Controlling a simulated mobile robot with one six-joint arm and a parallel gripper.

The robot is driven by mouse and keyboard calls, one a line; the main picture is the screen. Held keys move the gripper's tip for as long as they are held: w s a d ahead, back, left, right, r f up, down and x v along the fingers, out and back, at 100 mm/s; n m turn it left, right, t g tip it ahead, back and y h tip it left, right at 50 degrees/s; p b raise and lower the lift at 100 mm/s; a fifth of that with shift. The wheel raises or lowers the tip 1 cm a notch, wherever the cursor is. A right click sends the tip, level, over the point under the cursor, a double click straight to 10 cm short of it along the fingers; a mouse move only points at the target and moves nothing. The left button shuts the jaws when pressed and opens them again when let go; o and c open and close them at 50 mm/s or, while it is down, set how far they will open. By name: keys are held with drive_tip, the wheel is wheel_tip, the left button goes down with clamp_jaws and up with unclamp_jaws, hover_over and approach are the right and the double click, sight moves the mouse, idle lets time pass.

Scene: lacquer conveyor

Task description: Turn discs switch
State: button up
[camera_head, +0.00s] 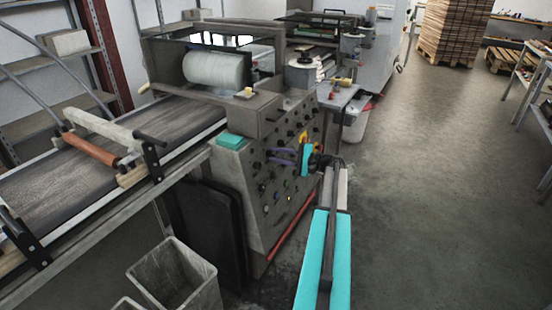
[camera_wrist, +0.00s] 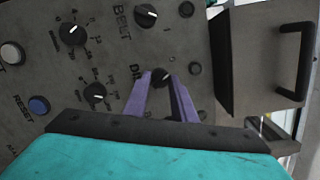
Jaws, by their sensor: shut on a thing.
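The grey control panel (camera_head: 252,208) of the machine stands at the centre of the head view, covered with dark knobs. In the wrist view the discs switch (camera_wrist: 160,77) is a black rotary knob beside a partly hidden label starting "DI". My gripper (camera_wrist: 163,80) has its two purple fingers on either side of this knob, shut on it. The fingers cover part of the label and the knob's sides. In the head view my gripper (camera_head: 283,154) reaches the panel's face from the right; the knob itself cannot be told apart there.
The belt switch (camera_wrist: 145,15) is above the held knob. Two scaled dials (camera_wrist: 72,34) and a blue reset button (camera_wrist: 38,105) lie to the left. A black handle (camera_wrist: 295,60) juts out at right. Open floor (camera_head: 440,170) lies right of the machine.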

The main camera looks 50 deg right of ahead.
drive_tip(key=shift+s+a+f, duration=0.1)
drive_tip(key=shift+a+f, duration=0.05)
drive_tip(key=o, duration=1)
drive_tip(key=shift+o, duration=0.3)
drive_tip(key=b+v, duration=0.1)
drive_tip(key=v, duration=1.3)
